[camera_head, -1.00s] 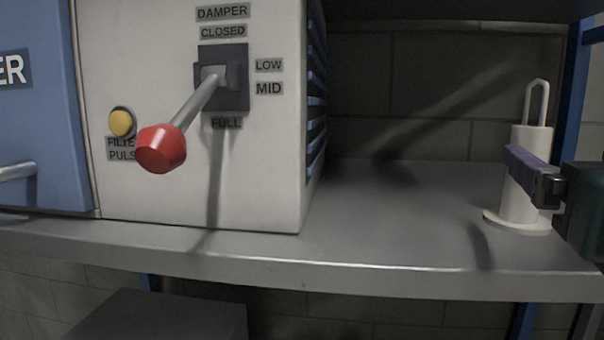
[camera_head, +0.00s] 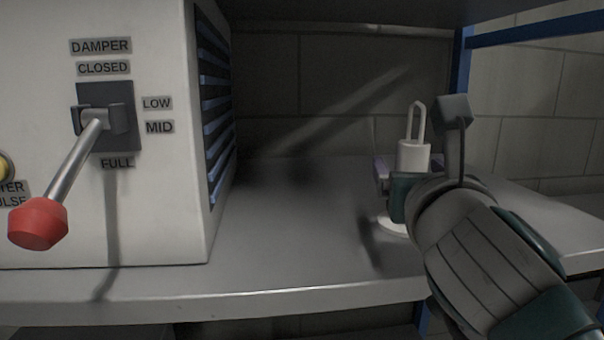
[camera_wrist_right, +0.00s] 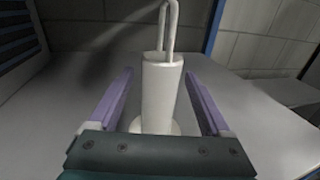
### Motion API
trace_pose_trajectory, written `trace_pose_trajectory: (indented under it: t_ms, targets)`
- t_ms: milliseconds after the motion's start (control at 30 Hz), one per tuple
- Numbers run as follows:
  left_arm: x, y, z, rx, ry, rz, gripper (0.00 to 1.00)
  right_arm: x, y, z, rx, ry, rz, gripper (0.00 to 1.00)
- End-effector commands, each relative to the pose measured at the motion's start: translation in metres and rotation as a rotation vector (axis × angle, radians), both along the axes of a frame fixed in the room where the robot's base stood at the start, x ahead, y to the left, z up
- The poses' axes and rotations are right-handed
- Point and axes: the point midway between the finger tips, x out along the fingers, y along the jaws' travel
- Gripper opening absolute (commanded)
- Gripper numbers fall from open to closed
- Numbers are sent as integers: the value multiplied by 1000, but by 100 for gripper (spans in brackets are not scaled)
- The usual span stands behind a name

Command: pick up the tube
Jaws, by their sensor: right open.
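The tube (camera_head: 413,156) is a white upright cylinder with a wire loop on top and a round base. It stands on the grey shelf, right of the white control box. My right gripper (camera_head: 383,172) is at the tube in the head view, its arm hiding part of the tube's body. In the right wrist view the tube (camera_wrist_right: 161,92) stands between the two purple fingers of my open right gripper (camera_wrist_right: 158,98), with a gap on each side. My left gripper is not in view.
The white box (camera_head: 150,200) with a red-knobbed damper lever (camera_head: 40,222) stands on the left of the shelf (camera_head: 290,240). Blue louvres (camera_head: 215,100) line its side. A blue post (camera_head: 461,70) rises behind the tube. The shelf between box and tube is clear.

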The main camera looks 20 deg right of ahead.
Motion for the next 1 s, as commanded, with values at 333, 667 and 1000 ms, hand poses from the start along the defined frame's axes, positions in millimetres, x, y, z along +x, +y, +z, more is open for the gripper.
trace_pose_trajectory:
  t_ms: [333, 667, 1000]
  targets:
    - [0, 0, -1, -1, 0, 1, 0, 0, 0, 0, 0, 0, 0, 61]
    - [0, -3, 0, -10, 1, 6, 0, 0, 0, 0, 0, 0, 1, 24]
    - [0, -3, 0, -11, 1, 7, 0, 0, 1, 0, 0, 0, 1, 0]
